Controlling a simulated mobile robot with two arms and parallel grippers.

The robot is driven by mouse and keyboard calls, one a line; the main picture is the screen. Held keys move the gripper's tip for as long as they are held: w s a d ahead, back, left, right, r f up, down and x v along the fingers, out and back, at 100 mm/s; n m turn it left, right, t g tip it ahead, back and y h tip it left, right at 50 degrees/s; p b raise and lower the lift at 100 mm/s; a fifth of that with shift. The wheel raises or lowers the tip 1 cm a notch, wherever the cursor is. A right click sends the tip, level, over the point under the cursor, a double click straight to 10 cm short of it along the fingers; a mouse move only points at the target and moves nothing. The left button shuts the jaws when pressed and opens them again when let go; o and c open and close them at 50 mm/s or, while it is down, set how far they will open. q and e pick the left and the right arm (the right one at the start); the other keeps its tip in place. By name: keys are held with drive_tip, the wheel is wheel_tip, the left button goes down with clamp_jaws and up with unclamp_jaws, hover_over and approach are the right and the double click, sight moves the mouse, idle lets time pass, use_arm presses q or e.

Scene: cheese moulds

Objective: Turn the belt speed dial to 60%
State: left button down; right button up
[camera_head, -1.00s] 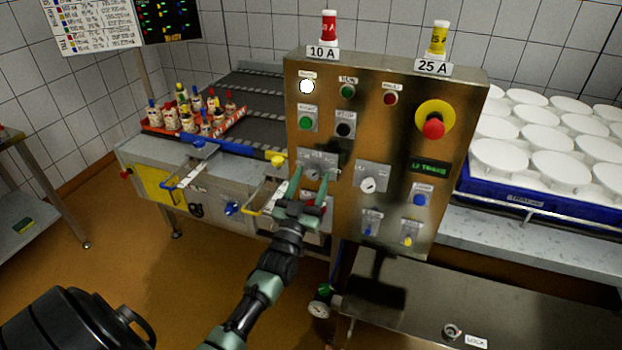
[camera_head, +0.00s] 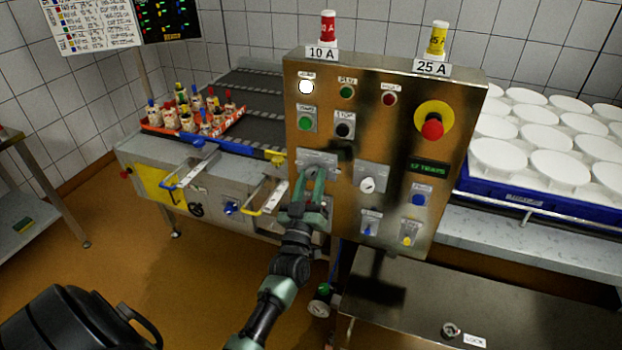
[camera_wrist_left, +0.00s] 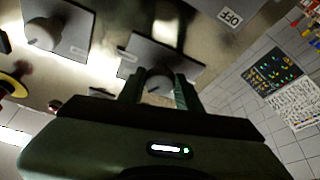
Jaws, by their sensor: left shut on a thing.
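The dial plate (camera_head: 318,158) is on the left side of the upright metal control panel (camera_head: 350,130), below the green and black buttons. My left gripper (camera_head: 311,172) reaches up to it, with its green fingers shut on the dial. In the left wrist view the round grey dial (camera_wrist_left: 160,79) sits between the two fingertips, against its plate. The dial's pointer and scale are too small and covered to read. My right gripper is not in view.
Right of the dial is another plate with a white-faced knob (camera_head: 367,185). A red emergency button (camera_head: 432,129) on yellow, a blue button (camera_head: 419,200) and small switches share the panel. A conveyor (camera_head: 250,105) is behind left; a blue crate (camera_head: 520,198) of white moulds stands right.

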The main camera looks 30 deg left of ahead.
use_arm(q)
drive_tip(key=n+g+y+p, duration=0.1)
drive_tip(key=n, duration=0.2)
drive_tip(key=n+g+y, duration=0.1)
drive_tip(key=n, duration=0.2)
drive_tip(key=shift+d+r+n+p, duration=0.1)
drive_tip(key=shift+d+n+p, duration=0.05)
drive_tip(key=shift+n+p, duration=0.25)
drive_tip(key=shift+n+y, duration=0.3)
drive_tip(key=c, duration=1)
unclamp_jaws()
